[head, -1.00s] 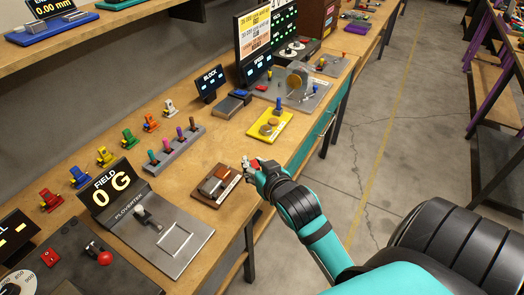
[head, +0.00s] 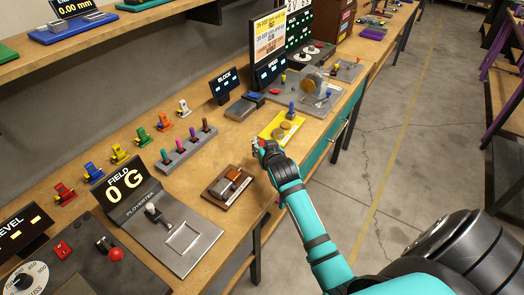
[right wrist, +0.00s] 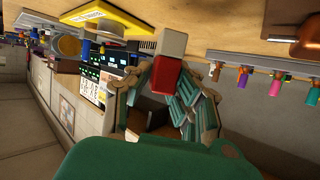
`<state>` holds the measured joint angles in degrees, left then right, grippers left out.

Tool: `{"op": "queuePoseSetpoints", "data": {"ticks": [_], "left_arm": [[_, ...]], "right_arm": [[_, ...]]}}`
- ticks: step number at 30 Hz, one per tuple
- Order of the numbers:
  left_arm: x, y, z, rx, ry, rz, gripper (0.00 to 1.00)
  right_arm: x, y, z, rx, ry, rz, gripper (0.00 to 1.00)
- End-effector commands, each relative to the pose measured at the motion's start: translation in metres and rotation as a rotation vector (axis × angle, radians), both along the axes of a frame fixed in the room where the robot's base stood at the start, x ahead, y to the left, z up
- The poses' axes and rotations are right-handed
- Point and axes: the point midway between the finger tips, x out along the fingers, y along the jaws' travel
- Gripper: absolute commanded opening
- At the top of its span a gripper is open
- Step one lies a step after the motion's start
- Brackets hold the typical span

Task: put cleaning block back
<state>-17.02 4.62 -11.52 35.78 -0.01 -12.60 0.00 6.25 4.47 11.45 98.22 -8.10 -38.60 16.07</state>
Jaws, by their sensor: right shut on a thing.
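My right gripper (head: 257,146) is shut on a small red and white block. In the right wrist view the block's red part (right wrist: 166,75) sits between the fingertips and its pale end (right wrist: 173,42) points away from the palm. In the head view the gripper is above the front edge of the bench, just in front of the yellow plate, and mostly hides the block. A small brown tray (head: 218,196) with an orange-brown block (head: 233,173) lies to the left of the gripper. My left gripper is out of view.
The yellow plate (head: 271,130) with round weights and a blue peg lies beyond the gripper. A rack of coloured handles (head: 187,153) stands further back left. The ploverter panel (head: 190,250) is nearer left. Bare wood lies between tray and plate.

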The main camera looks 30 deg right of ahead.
Motion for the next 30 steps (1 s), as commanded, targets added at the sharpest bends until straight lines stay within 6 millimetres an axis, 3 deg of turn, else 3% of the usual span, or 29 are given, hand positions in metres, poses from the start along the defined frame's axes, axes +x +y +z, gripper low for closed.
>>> {"op": "queuePoseSetpoints", "data": {"ticks": [9, 22, 23, 27, 30], "left_arm": [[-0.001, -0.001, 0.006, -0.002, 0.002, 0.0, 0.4], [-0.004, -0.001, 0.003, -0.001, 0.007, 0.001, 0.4], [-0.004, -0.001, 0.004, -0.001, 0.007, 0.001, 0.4], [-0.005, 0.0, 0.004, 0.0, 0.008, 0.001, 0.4], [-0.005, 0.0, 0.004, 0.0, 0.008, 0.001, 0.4]], "right_arm": [[0.004, 0.0, -0.031, 0.0, 0.004, 0.001, 0.0], [0.003, 0.0, -0.04, -0.001, 0.001, 0.0, 0.0], [0.003, -0.001, -0.039, -0.001, 0.001, 0.0, 0.23], [0.003, 0.0, -0.039, -0.001, 0.001, 0.0, 0.41], [0.003, 0.0, -0.039, -0.001, 0.001, 0.0, 0.43]]}}
